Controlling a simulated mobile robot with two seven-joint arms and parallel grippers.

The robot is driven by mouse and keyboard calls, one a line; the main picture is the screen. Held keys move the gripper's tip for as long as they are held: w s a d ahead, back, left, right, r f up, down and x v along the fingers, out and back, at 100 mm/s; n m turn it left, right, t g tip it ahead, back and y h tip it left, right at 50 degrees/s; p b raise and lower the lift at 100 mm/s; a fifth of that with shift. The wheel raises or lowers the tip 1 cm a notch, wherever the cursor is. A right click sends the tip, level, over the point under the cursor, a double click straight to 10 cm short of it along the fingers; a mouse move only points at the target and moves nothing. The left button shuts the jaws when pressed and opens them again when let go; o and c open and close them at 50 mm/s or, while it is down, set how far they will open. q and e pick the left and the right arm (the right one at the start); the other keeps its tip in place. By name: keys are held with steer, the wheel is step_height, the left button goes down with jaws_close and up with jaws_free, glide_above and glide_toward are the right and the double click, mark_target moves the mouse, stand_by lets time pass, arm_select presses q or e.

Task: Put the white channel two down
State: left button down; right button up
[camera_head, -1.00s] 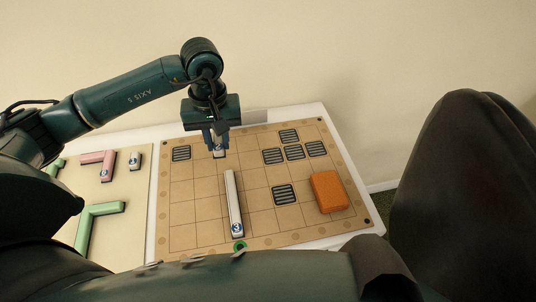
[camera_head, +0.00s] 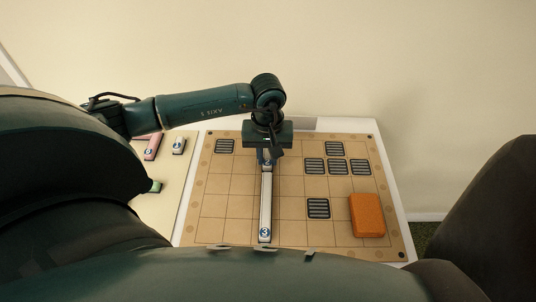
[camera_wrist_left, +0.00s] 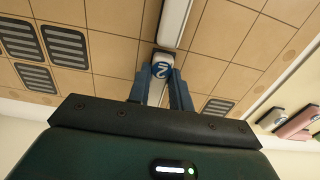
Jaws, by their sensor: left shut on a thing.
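The white channel two (camera_wrist_left: 161,70), with a blue 2 badge, is between the fingers of my left gripper (camera_head: 266,158). In the head view its badge end (camera_head: 267,164) shows below the fingers. The gripper is shut on it over the far part of the tan grid board (camera_head: 212,205). The longer white channel three (camera_head: 266,205) lies on the board, pointing toward me. Its far end is right by channel two, roughly in line; I cannot tell whether they touch, or whether channel two rests on the board. My right gripper is not in view.
Several dark vent tiles (camera_head: 318,208) and an orange block (camera_head: 367,215) sit on the board's right side. One vent (camera_head: 225,146) is at the far left. Pink (camera_head: 152,146), white (camera_head: 178,145) and green (camera_head: 154,186) pieces lie on the side panel. A wall stands behind.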

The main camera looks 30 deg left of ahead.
mark_target(267, 159)
arm_select(q)
steer(key=shift+f, duration=0.1)
steer(key=shift+f, duration=0.2)
steer(key=c, duration=1.3)
jaws_free()
steer(key=shift+r, duration=0.1)
steer(key=shift+o, duration=0.2)
step_height(267, 159, up, 12)
steer(key=shift+r+b, duration=0.2)
steer(key=shift+b, duration=0.1)
steer(key=shift+f, duration=0.1)
